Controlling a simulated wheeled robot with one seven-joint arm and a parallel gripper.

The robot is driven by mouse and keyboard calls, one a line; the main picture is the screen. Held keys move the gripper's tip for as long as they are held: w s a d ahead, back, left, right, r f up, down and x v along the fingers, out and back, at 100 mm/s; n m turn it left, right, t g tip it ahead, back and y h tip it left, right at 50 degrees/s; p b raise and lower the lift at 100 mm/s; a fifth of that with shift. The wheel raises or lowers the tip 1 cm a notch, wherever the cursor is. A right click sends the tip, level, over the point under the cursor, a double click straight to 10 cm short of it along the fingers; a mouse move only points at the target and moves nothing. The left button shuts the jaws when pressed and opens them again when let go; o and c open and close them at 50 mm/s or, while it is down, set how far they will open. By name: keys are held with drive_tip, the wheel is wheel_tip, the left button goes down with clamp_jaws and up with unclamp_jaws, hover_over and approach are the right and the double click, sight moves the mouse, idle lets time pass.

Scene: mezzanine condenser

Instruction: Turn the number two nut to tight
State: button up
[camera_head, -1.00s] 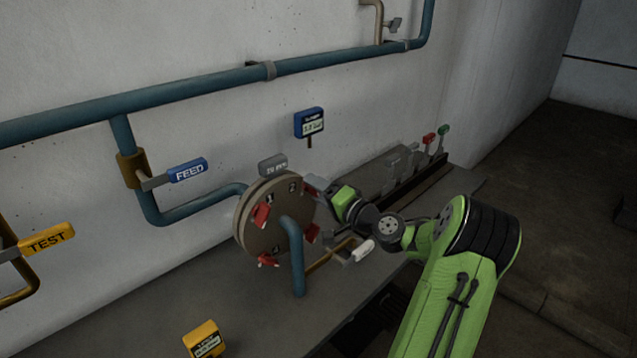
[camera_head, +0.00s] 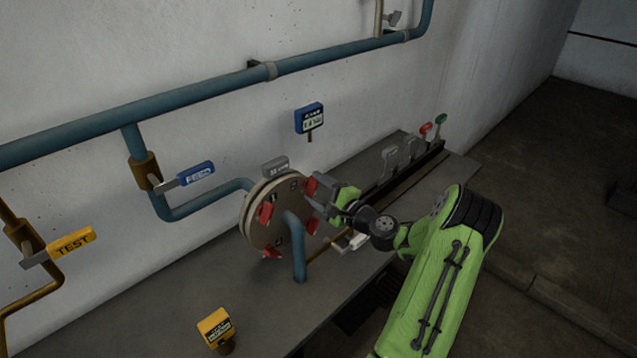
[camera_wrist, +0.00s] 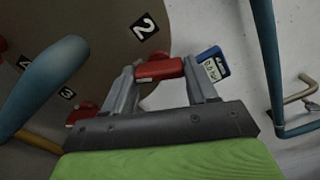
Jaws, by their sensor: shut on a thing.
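A round tan flange cover (camera_head: 262,222) stands upright on the bench, with red handled nuts around its face. The number two nut (camera_wrist: 158,69) is a red piece beside the black "2" label (camera_wrist: 145,27) in the wrist view. In the head view it shows at the flange's upper right (camera_head: 311,186). My gripper (camera_wrist: 160,72) has a finger on each side of this nut and is shut on it. In the head view my gripper (camera_head: 321,200) reaches in from the right and hides part of the flange's right edge. The nut's tightness cannot be read.
A blue pipe (camera_head: 298,250) rises in front of the flange, close to my gripper. A white handle (camera_head: 356,241) lies just below my wrist. A blue gauge (camera_head: 309,118) stands behind, and a lever row (camera_head: 412,150) to the right. The front bench is mostly clear around a yellow gauge (camera_head: 216,328).

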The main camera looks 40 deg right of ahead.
drive_tip(key=shift+f+m+p, duration=0.1)
drive_tip(key=shift+m+p, duration=0.25)
drive_tip(key=shift+m, duration=0.15)
drive_tip(key=o, duration=1.1)
drive_tip(key=shift+c, duration=0.2)
drive_tip(key=s+b, duration=0.1)
drive_tip(key=s, duration=1.4)
drive_tip(key=shift+s+d, duration=0.2)
drive_tip(key=shift+s, duration=0.2)
drive_tip(key=shift+w, duration=0.1)
